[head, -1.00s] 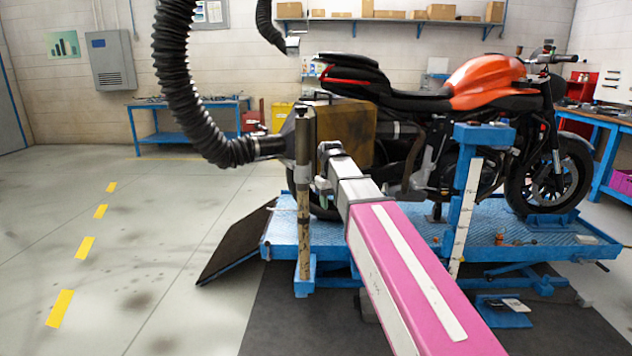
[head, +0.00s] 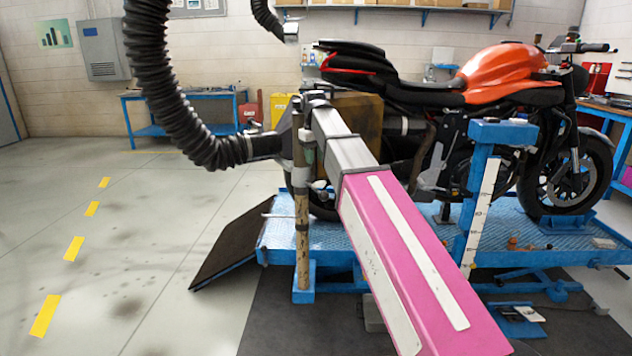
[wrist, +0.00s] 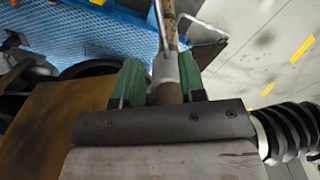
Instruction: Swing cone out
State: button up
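The grey cone (head: 286,127) sits at the end of a black ribbed hose (head: 170,100), beside the top of a worn upright post (head: 302,230). It is partly hidden by the post and my arm. A thin metal rod (head: 272,215) sticks out left of the post; a rod also crosses the post in the wrist view (wrist: 161,35). My gripper (wrist: 163,72) points down, its green fingers on either side of the post and its grey sleeve. Whether both fingers press on it I cannot tell.
A brown box (head: 358,118) stands close right of the post, by the orange motorcycle (head: 505,72). The blue lift (head: 400,240) carries the motorcycle, with a dark ramp (head: 225,245) at its left end. The floor at left, with yellow dashes (head: 74,248), is clear.

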notch_tip(320, 180, down, 11)
jog(key=shift+w+d+r, duration=0.1)
jog(key=shift+r, duration=0.05)
dwell(0.4)
grip_shut()
